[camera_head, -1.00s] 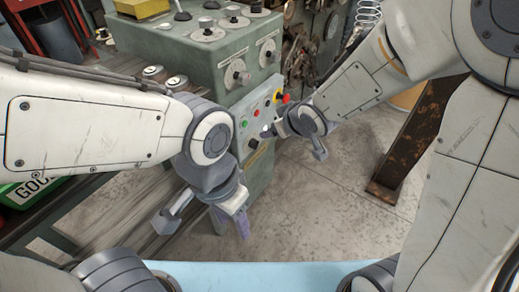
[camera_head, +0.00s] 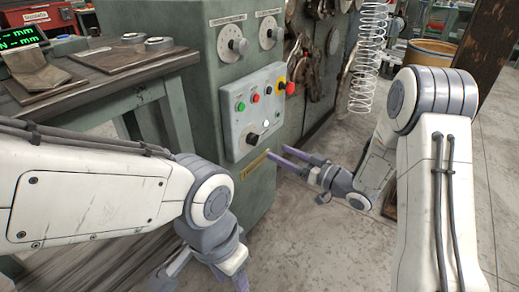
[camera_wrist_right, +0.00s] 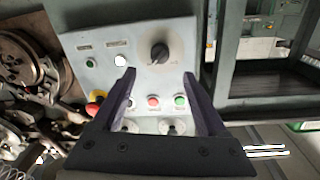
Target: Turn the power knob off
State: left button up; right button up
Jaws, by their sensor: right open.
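The power knob, a dark round knob (camera_head: 251,139), is low on the grey control panel (camera_head: 232,128) on the green machine's front. In the wrist view the knob (camera_wrist_right: 159,52) shows large on a pale disc, just beyond the fingertips and between their lines. My right gripper (camera_head: 278,153) is open and empty, with its two purple fingers pointing at the panel from the right. It also shows in the wrist view (camera_wrist_right: 159,75); the fingers appear apart from the knob. My left gripper (camera_head: 238,280) hangs at the bottom edge, partly cut off, and its opening is unclear.
The panel also carries a green button (camera_head: 240,106), a red button (camera_head: 255,98), a white button (camera_head: 265,122) and a red emergency stop (camera_head: 291,88). Two dials (camera_head: 238,45) are above. A workbench (camera_head: 95,85) stands left. Open floor (camera_head: 310,235) lies in front.

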aim_at(257, 142)
jog(key=b+x, duration=0.2)
jog(key=x, duration=0.5)
jog(key=shift+w+a+f, duration=0.1)
jog(key=shift+w+a, duration=0.05)
jog(key=shift+a, duration=0.05)
jog(key=shift+w+a, duration=0.4)
jog(key=shift+a, duration=0.05)
grip_shut()
